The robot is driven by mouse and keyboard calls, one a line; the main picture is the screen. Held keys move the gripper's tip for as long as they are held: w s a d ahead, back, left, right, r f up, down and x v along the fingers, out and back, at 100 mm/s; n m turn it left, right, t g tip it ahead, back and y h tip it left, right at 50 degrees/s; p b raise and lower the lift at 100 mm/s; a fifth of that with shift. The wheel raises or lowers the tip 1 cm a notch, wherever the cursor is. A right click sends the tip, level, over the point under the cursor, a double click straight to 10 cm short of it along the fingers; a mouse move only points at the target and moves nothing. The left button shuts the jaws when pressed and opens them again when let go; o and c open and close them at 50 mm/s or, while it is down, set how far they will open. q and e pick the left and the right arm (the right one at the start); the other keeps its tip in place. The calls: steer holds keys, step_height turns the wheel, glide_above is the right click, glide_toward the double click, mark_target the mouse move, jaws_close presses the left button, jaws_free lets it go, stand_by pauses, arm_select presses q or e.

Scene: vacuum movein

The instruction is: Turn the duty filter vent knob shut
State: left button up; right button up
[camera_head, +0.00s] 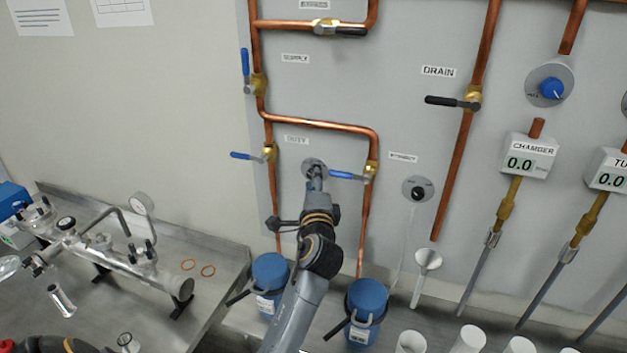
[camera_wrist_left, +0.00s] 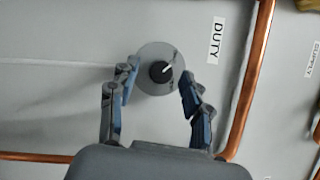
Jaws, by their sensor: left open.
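The duty vent knob shows in the left wrist view as a small black knob (camera_wrist_left: 160,71) with a white pointer line, on a round grey plate (camera_wrist_left: 152,88). The line points to the upper right in that view. A DUTY label (camera_wrist_left: 216,41) is beside it. My left gripper (camera_wrist_left: 159,74) is open, its two fingers on either side of the knob with gaps visible; I cannot tell how close the tips are to the panel. In the head view the plate (camera_head: 308,162) is partly hidden behind my left gripper (camera_head: 316,178). My right gripper is not in view.
A blue-handled valve (camera_head: 369,172) on a copper pipe is just right of my gripper, another (camera_head: 268,153) to its left. A second black knob (camera_head: 418,192) is further right. Blue-lidded containers (camera_head: 270,271) (camera_head: 367,299) stand below, beside my arm.

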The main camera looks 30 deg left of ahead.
arm_select(q)
steer(key=v, duration=0.7)
steer(key=shift+s+d, duration=0.15)
steer(key=shift+s, duration=0.05)
